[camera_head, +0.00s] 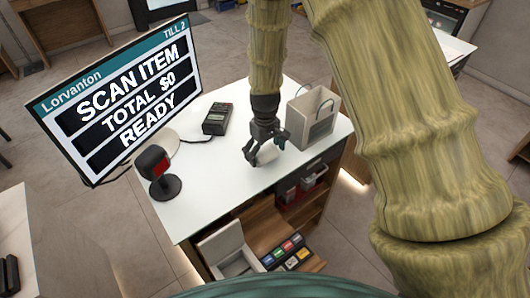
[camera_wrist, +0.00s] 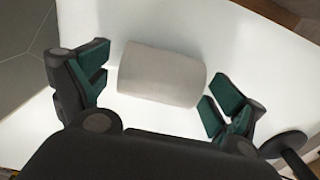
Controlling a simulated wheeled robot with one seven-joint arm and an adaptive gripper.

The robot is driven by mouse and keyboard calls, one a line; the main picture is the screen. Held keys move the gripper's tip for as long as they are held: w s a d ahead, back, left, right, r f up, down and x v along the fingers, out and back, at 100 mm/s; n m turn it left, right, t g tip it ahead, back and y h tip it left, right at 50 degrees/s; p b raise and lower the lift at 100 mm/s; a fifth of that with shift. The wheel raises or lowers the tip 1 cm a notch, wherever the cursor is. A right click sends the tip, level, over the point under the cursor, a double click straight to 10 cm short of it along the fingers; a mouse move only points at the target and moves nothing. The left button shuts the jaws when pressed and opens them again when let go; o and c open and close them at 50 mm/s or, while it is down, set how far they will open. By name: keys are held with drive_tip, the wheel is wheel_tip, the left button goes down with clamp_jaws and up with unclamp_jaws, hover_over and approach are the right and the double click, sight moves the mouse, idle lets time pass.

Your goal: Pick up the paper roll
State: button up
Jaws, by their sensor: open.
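The paper roll (camera_wrist: 161,74) is a white-grey cylinder lying on its side on the white counter. In the wrist view it lies between the two fingers of my gripper (camera_wrist: 155,100), with a gap visible on each side. In the head view the paper roll (camera_head: 266,155) shows beside and partly behind the dark fingers of my gripper (camera_head: 264,150), which points down at the counter. My gripper is open and holds nothing. I cannot tell its exact height above the counter.
A paper bag (camera_head: 311,117) stands close to the right of my gripper. A card terminal (camera_head: 217,119) and a scanner on a round stand (camera_head: 158,173) are to the left. A till screen (camera_head: 119,99) rises at the far left. The front counter surface (camera_head: 215,200) is clear.

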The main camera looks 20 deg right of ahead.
drive_tip(key=shift+f, duration=0.2)
drive_tip(key=c, duration=1.1)
drive_tip(key=shift+r, duration=0.1)
drive_tip(key=shift+c, duration=0.2)
